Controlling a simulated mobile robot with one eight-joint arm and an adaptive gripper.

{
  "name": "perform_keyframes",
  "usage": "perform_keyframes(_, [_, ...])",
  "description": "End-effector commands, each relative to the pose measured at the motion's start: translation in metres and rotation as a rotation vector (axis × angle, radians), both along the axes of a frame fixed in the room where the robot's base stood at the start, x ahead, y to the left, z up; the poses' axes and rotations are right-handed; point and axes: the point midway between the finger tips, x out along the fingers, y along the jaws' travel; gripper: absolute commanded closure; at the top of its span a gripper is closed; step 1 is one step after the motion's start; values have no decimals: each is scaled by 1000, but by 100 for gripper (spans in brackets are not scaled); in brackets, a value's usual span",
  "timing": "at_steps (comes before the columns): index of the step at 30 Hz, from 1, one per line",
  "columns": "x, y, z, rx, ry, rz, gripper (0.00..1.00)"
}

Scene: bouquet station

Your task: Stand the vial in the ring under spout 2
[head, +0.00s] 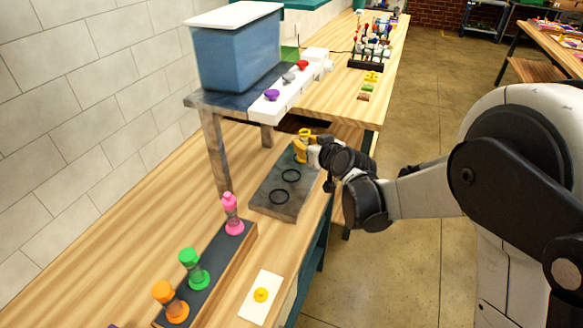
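A yellow vial (300,150) is upright at the far end of the dark tray (262,204), below the dispenser's spout side. My gripper (314,153) is right at it, reaching in from the right. The fingers are small and partly hidden, so I cannot tell whether they are closed on the vial. Two black rings show bare on the tray, a near ring (279,197) and a farther ring (291,176). The far end of the tray is covered by the vial and gripper, so I cannot tell whether a ring is under the vial. Spout numbers are not readable.
The blue dispenser tank (237,52) stands over the tray on posts, with purple (271,95), grey (289,77) and red (302,65) knobs. A rack (218,262) holds pink, green and orange vials. A white card (261,310) bears a yellow disc (261,295).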

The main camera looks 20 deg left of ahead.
Motion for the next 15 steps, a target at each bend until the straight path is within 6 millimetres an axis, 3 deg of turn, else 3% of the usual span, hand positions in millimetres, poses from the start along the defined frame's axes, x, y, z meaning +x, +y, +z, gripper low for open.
perform_keyframes(1, [-5, 11, -9, -1, -2, 3, 100])
perform_keyframes(6, [-15, 31, -22, 0, -2, -1, 100])
perform_keyframes(11, [-17, 35, -29, 1, -2, -2, 100])
perform_keyframes(15, [-17, 35, -50, 1, -1, -2, 100])
